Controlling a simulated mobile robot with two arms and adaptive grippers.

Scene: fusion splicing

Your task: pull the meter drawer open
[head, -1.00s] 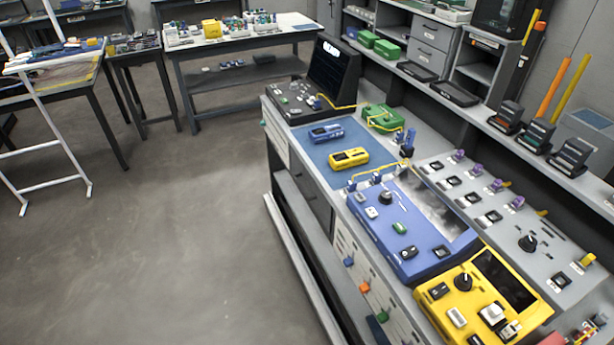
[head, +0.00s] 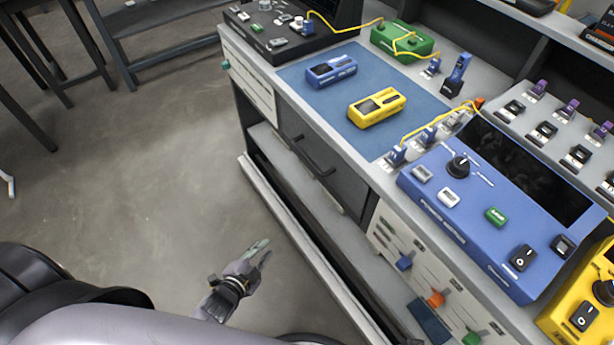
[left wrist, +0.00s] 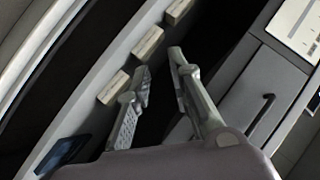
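The dark grey drawer front (head: 345,184) is under the blue mat in the bench side. It looks flush with the bench, and its black bar handle (head: 314,157) is bare. The drawer front (left wrist: 278,78) and handle (left wrist: 262,112) also show at the right of the left wrist view. My left gripper (head: 264,254) is in front of the bench, low and to the left of the drawer, apart from the handle. Its two fingers (left wrist: 160,62) are spread with nothing between them. My right gripper is not in view.
A blue meter (head: 331,69) and a yellow meter (head: 377,107) lie on the blue mat (head: 322,97). A lower shelf (head: 292,170) runs below the drawer. The floor (head: 150,180) left of the bench is clear.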

